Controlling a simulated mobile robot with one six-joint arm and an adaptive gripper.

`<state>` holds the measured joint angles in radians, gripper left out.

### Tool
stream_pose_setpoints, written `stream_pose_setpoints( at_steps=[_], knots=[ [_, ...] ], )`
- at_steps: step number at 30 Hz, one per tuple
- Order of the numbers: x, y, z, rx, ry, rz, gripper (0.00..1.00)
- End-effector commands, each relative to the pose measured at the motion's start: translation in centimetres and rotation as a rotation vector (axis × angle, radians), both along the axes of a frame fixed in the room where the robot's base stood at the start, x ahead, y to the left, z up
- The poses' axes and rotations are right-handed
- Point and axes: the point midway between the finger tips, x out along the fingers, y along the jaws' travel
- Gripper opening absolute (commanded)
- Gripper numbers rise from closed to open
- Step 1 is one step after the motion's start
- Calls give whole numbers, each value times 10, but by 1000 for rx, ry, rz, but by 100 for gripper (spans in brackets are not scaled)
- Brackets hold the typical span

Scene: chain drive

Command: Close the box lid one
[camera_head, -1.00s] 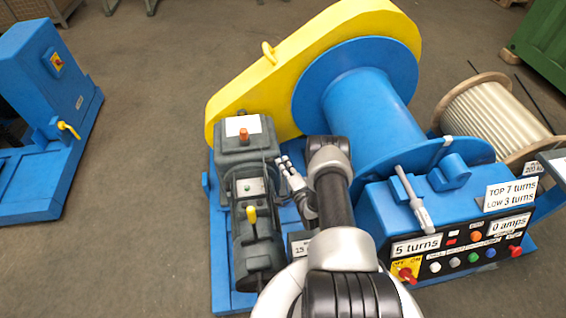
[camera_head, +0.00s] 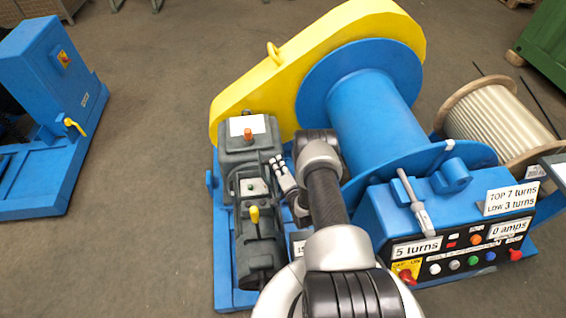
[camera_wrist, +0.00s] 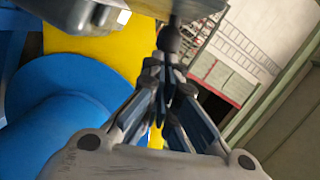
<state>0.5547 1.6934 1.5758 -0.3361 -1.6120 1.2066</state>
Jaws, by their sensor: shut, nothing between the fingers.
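A grey motor and gearbox unit (camera_head: 262,245) stands on the left of the blue machine. On it is a small box with a pale face and a green spot (camera_head: 252,187), and a dark upright plate beside it looks like its open lid; I cannot tell for certain. My gripper (camera_head: 275,162) is shut and empty, close to the right side of this box. In the wrist view the closed fingers (camera_wrist: 163,75) point at a dark rounded knob (camera_wrist: 168,39) below a grey metal part (camera_wrist: 185,8). I cannot tell whether they touch it.
A yellow chain guard (camera_head: 250,85) and a large blue drum (camera_head: 370,105) stand behind. A blue control box (camera_head: 380,212) with buttons and a lever is on the right. My arm covers part of the middle.

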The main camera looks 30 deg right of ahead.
Motion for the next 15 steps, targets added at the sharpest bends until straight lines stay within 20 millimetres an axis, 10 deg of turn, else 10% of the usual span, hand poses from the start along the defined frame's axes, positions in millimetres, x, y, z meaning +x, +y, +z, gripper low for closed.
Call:
stream_pose_setpoints(
  at_steps=[15],
  knots=[
    [27, 56, 0, -376, 180, 3, 0]
  ],
)
